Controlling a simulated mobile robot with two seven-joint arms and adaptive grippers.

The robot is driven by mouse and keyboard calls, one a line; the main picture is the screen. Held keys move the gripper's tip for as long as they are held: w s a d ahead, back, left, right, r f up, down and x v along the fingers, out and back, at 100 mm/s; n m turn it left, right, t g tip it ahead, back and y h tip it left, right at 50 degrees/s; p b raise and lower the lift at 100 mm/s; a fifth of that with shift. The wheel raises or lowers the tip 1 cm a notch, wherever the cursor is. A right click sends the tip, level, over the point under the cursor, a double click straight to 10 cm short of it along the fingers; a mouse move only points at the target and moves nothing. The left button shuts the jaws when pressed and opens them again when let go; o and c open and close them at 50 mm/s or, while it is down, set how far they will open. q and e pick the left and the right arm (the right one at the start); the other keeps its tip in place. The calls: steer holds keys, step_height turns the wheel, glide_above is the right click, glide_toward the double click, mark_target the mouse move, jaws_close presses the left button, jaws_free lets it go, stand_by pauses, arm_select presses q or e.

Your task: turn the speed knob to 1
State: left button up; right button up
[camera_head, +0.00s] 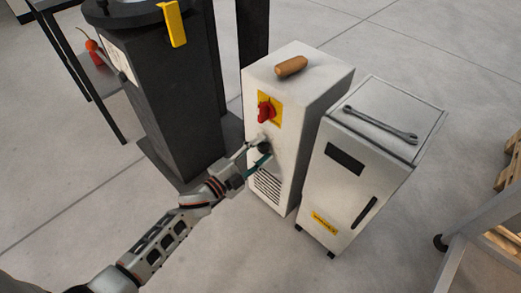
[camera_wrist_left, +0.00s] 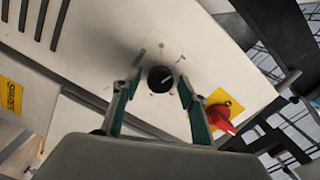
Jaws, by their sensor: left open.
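The black speed knob (camera_wrist_left: 160,79) sits on a pale plate on the front of a white cabinet (camera_head: 258,89). A white pointer line on it slants toward the upper right in the left wrist view; the small marks around it are too small to read. My left gripper (camera_head: 257,153) is open at the cabinet front. In the left wrist view its two fingers stand on either side of the knob, with gaps visible; I cannot tell how deep they reach. In the head view the knob (camera_head: 264,147) is partly hidden by the gripper. My right gripper is not in view.
A red rotary switch (camera_head: 266,111) on a yellow plate sits above the knob, close to one finger. Vent slots (camera_head: 266,186) are below. A wooden handle-like piece (camera_head: 291,66) lies on top. A second cabinet with a wrench (camera_head: 380,125) stands right, a dark machine (camera_head: 175,100) left.

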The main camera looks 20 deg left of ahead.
arm_select(q)
steer(key=v, duration=1.2)
